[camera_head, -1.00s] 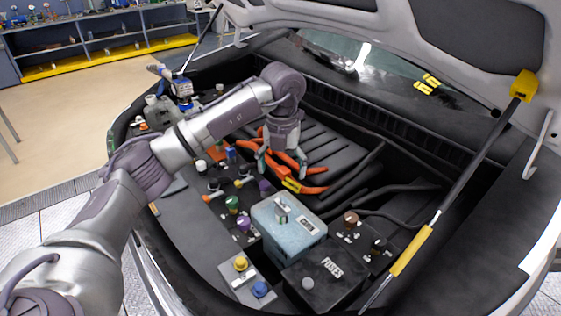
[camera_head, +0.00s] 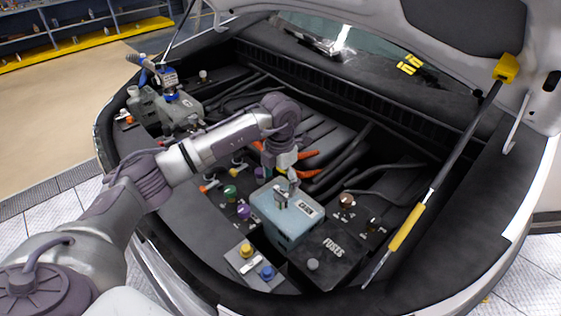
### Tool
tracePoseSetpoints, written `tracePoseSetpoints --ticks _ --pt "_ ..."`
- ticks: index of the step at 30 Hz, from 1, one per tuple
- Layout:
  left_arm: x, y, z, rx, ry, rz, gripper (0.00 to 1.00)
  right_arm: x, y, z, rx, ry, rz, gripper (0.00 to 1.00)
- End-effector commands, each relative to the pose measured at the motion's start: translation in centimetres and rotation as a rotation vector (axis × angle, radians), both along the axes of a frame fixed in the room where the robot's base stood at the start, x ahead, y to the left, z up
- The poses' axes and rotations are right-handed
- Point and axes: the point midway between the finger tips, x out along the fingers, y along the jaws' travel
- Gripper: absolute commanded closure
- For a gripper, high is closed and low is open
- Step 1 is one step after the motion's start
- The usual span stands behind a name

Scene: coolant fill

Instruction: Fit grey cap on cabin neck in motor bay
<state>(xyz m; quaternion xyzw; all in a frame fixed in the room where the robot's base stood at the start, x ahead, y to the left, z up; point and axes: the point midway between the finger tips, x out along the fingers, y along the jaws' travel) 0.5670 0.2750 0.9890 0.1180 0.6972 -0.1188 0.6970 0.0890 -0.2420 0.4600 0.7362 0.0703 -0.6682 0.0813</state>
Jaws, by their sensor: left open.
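A small round grey cap (camera_head: 313,264) sits on top of the black box marked FUSES (camera_head: 333,262). The light blue tank (camera_head: 285,232) stands beside it with a pale metallic neck (camera_head: 281,200) on top; its label is too small to read surely, so I cannot tell if this is the cabin neck. My left gripper (camera_head: 281,178) points down just behind the tank's back edge, close to the neck. It is open, and I see nothing held between its fingers. It hides part of the orange hoses behind. My right gripper is out of view.
Coloured caps stand around the tank: green (camera_head: 230,192), purple (camera_head: 243,212), yellow (camera_head: 246,251), blue (camera_head: 267,271), brown (camera_head: 347,201). A hood prop with a yellow sleeve (camera_head: 407,228) crosses the right side. The raised hood (camera_head: 380,20) overhangs the back.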

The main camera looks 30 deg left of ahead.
Motion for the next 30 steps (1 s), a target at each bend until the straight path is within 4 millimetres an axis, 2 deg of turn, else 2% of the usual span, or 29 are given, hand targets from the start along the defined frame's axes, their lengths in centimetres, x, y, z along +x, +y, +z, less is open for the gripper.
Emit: tracePoseSetpoints --ticks 3,9,21,30 --pt "-0.1 0.0 -2.0 -0.001 0.004 0.001 0.12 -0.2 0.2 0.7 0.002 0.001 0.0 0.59" --pt "0.0 -0.1 -4.3 -0.001 0.001 0.0 0.12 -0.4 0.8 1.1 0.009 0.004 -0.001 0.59" --pt "0.0 0.0 -5.1 0.001 -0.001 0.0 0.12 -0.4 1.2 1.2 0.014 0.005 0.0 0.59" --pt "0.0 0.0 -5.0 0.0 -0.001 0.001 0.62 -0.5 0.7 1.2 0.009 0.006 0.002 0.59"
